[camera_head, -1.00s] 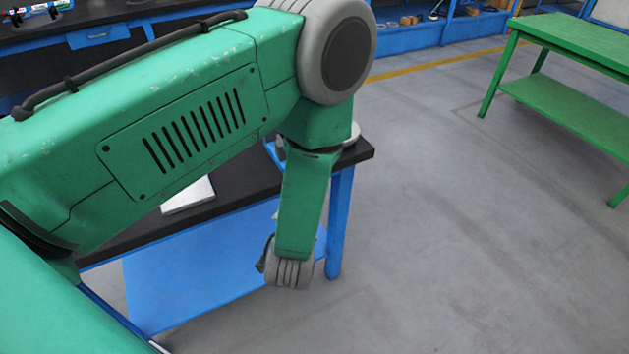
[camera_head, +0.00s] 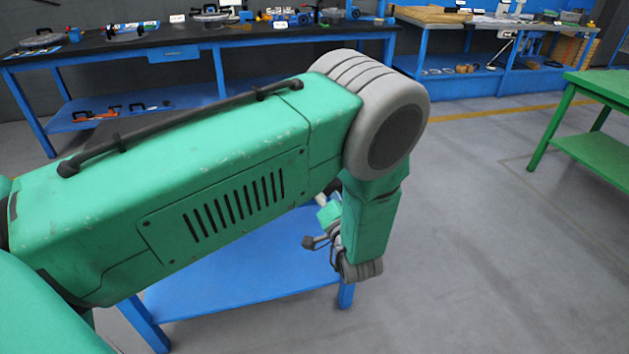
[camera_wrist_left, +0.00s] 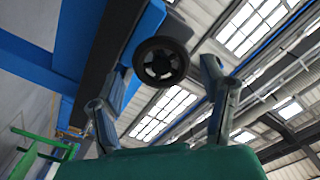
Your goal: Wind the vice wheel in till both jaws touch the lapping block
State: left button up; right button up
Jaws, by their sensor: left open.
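A dark round spoked wheel (camera_wrist_left: 160,62), which looks like the vice wheel, shows in the left wrist view in front of a blue body (camera_wrist_left: 146,28). My left gripper (camera_wrist_left: 163,72) is open, with one finger to each side of the wheel in the picture. I cannot tell whether either finger touches it. In the head view the left gripper (camera_head: 318,242) is small and partly hidden beside my green forearm. The vice jaws and the lapping block cannot be made out; my arm covers that area in the head view. My right gripper is not in view.
A bench with a blue lower shelf (camera_head: 235,270) stands behind and below my left arm. A long dark-topped bench (camera_head: 190,36) with several items runs along the back. A green table (camera_head: 590,140) stands at right. The grey floor (camera_head: 480,240) between is clear.

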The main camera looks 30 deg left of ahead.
pick_arm(q)
jog(key=x, duration=0.4)
jog(key=s+x, duration=0.1)
jog(key=shift+w+a+f, duration=0.25)
jog(key=shift+w+a, duration=0.05)
jog(key=shift+a, duration=0.4)
jog(key=shift+w+d, duration=0.15)
jog(key=shift+d, duration=0.8)
jog(key=c, duration=0.9)
jog(key=shift+d, duration=0.35)
jog(key=shift+d+r, duration=0.1)
jog(key=shift+r, duration=0.05)
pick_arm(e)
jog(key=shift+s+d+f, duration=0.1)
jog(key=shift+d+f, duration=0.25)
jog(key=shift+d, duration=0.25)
